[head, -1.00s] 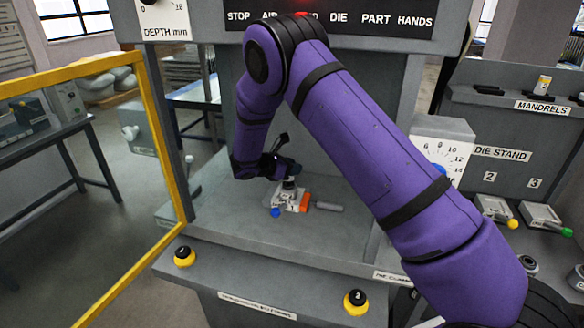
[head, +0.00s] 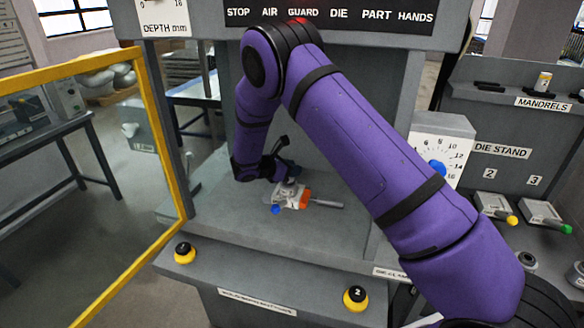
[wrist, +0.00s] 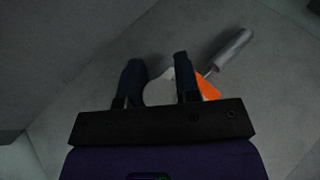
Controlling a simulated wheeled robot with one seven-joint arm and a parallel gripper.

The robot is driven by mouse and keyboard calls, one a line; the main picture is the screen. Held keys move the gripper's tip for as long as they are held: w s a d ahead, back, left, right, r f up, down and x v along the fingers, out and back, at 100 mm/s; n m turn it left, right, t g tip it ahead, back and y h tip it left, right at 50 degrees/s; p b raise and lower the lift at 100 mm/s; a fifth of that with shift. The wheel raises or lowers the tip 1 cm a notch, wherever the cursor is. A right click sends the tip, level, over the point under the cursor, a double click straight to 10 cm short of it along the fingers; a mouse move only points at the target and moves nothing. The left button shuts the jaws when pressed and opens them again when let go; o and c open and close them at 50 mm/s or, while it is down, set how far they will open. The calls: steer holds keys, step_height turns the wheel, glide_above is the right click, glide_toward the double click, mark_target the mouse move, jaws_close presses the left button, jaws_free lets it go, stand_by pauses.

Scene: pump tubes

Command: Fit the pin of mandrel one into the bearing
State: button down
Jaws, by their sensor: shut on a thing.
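My gripper (head: 287,176) is low over the press bed and shut on a small grey piece, most likely mandrel one, mostly hidden by the fingers. Directly below is a pale fixture (head: 285,194) with a blue knob (head: 276,209), an orange block (head: 304,197) and a grey rod handle (head: 328,204) pointing right. In the wrist view my gripper (wrist: 158,64) has its two dark fingers on either side of a pale round shape (wrist: 159,91). The orange block (wrist: 208,87) and rod (wrist: 231,49) show to the right. The bearing and the pin are hidden; I cannot tell whether they touch.
A yellow-framed guard (head: 160,130) stands at the left. Two yellow-based buttons (head: 185,252) sit along the front ledge. A dial box (head: 440,140) is right of my arm. The mandrel rack (head: 530,92) and die stand are at the right. The bed around the fixture is clear.

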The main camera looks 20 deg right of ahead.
steer(key=shift+f, duration=0.1)
steer(key=c, duration=0.8)
jaws_free()
steer(key=shift+o, duration=0.2)
steer(key=v, duration=1.1)
